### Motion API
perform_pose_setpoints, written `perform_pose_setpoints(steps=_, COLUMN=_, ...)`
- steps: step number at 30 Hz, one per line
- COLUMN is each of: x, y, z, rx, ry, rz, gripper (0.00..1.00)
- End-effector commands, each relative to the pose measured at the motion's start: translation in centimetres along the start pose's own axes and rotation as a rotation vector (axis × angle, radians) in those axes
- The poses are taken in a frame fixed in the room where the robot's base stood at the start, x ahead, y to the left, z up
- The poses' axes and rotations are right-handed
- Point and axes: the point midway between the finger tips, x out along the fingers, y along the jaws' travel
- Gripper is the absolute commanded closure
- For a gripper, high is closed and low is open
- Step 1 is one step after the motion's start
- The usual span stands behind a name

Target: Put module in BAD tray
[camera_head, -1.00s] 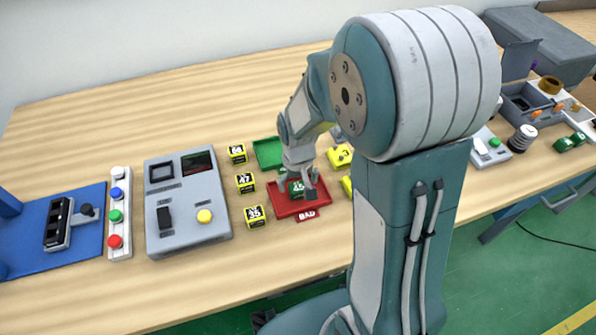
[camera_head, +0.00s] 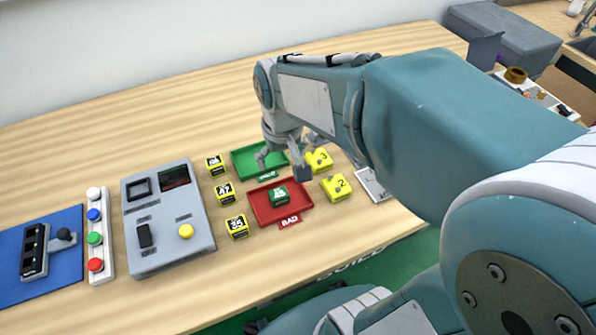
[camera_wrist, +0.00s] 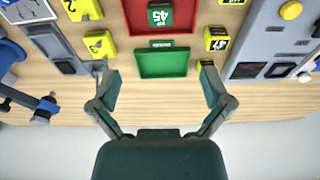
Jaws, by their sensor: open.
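The red BAD tray (camera_head: 262,213) lies on the wooden table, with its BAD label on the front edge. A dark green module (camera_head: 278,197) marked 45 sits inside it; the wrist view also shows this module (camera_wrist: 160,14) in the red tray (camera_wrist: 184,29). The green tray (camera_head: 240,165) is directly behind the red one and looks empty in the wrist view (camera_wrist: 161,64). My gripper (camera_head: 281,168) is above the green tray, apart from the module. In the wrist view its two fingers (camera_wrist: 160,88) are spread wide with nothing between them.
Yellow numbered cubes stand left of the trays, including 35 (camera_head: 237,226) and 47 (camera_head: 225,192). Yellow blocks 2 (camera_head: 335,187) and 3 (camera_head: 319,160) stand on the right. A grey tester panel (camera_head: 165,215) and a button strip (camera_head: 98,235) are further left. Bare table lies behind.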

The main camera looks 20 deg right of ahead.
Motion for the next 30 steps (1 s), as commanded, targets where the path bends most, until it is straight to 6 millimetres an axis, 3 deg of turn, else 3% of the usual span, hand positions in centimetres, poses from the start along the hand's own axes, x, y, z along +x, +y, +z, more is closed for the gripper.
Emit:
perform_pose_setpoints(steps=6, x=-4.2, y=0.0, z=4.2, rx=0.000, ry=0.160, rz=0.000, gripper=0.01)
perform_pose_setpoints(steps=15, x=-6.7, y=0.0, z=8.8, rx=0.000, ry=0.327, rz=0.000, gripper=0.01)
perform_pose_setpoints(steps=30, x=-6.9, y=0.0, z=9.4, rx=0.000, ry=0.346, rz=0.000, gripper=0.01)
